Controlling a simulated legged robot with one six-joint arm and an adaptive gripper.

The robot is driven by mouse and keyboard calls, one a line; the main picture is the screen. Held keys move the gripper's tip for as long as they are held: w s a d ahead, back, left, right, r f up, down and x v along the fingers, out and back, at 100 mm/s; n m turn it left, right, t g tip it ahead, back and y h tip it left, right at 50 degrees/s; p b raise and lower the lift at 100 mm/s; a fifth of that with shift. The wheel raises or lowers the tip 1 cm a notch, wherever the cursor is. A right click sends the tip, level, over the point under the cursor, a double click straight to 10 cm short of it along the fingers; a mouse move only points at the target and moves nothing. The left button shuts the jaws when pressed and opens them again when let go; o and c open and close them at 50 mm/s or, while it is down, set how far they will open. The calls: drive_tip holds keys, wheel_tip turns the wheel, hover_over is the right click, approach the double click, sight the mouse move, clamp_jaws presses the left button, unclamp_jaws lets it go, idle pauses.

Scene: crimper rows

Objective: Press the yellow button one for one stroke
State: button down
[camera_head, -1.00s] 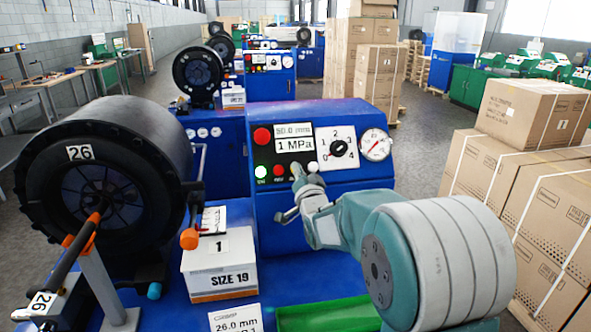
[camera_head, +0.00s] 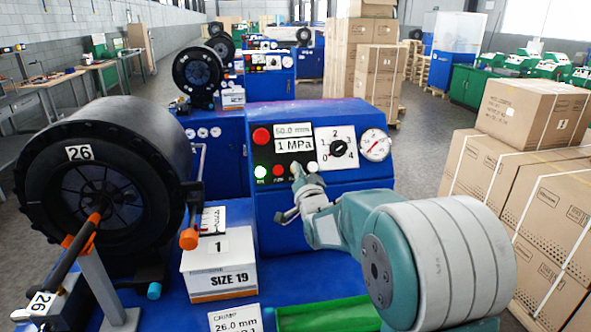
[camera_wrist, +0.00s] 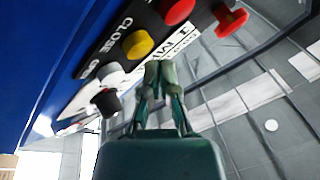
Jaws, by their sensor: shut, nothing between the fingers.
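The yellow button (camera_wrist: 138,44) shows in the wrist view on the black panel, beside the word CLOSE. In the head view I cannot make it out; my gripper covers that part of the panel. My gripper (camera_wrist: 160,72) is shut and empty, its fingertips just below and right of the yellow button in the wrist view. Whether they touch the panel I cannot tell. In the head view my gripper (camera_head: 298,170) is at the lower edge of the control panel (camera_head: 268,155), under the display (camera_head: 294,143), which reads 50.0 mm and 1 MPa.
In the head view, a dial (camera_head: 338,148) and gauge (camera_head: 375,145) sit right of the display. A SIZE 19 box (camera_head: 220,268) and large reel (camera_head: 100,180) stand left.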

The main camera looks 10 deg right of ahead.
drive_tip(key=shift+w, duration=0.15)
drive_tip(key=shift+w+f, duration=0.15)
idle(0.4)
drive_tip(key=shift+w+f, duration=0.25)
drive_tip(key=shift+w, duration=0.15)
idle(0.9)
drive_tip(key=shift+s, duration=0.1)
drive_tip(key=shift+s+r, duration=0.45)
drive_tip(key=shift+s, duration=0.2)
drive_tip(key=s+r, duration=0.2)
drive_tip(key=s, duration=0.2)
drive_tip(key=shift+s+r, duration=0.1)
drive_tip(key=shift+r, duration=0.3)
idle(2.1)
